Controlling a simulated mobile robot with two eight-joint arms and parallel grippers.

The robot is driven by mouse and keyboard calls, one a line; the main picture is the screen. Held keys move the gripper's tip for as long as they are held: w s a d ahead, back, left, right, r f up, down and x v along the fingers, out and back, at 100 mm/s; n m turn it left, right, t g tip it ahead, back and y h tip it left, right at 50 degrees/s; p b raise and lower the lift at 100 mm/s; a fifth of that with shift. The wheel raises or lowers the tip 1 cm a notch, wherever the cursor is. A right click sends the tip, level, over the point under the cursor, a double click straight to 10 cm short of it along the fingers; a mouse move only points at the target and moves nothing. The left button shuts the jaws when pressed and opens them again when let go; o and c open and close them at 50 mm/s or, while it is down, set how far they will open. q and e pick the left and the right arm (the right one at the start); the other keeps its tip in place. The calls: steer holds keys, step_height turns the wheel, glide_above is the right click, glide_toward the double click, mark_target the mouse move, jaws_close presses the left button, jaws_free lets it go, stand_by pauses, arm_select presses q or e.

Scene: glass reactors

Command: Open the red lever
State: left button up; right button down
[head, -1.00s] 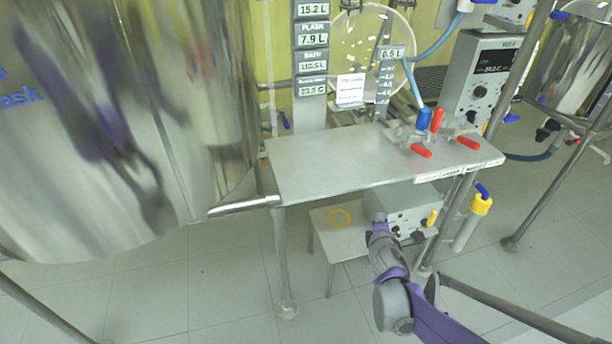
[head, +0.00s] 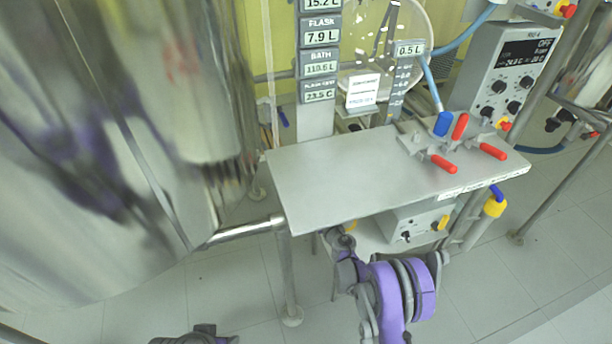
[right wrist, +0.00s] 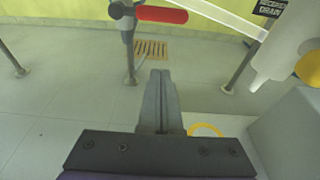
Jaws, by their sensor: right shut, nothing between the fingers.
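Three red levers show in the head view on a valve cluster at the right end of the steel shelf: one front left (head: 444,163), one front right (head: 493,151) and one upright (head: 460,126). A blue lever (head: 443,123) stands beside the upright one. In the right wrist view a red lever (right wrist: 162,15) lies sideways at the top, beyond and apart from my right gripper (right wrist: 160,73). That gripper is shut and empty. I cannot tell which red lever this is. My right arm (head: 390,290) is below the shelf in the head view. My left gripper is not visible.
The steel shelf (head: 350,175) is mostly bare. A large shiny vessel (head: 110,150) fills the left. A control box (head: 505,75) stands behind at the right. In the right wrist view a label (right wrist: 270,8) and a pale nozzle (right wrist: 275,65) are at the upper right.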

steer(key=w+a+r+b, duration=0.1)
steer(key=w+a+b, duration=0.2)
steer(key=w, duration=0.7)
steer(key=shift+a+r, duration=0.15)
steer(key=shift+r, duration=0.2)
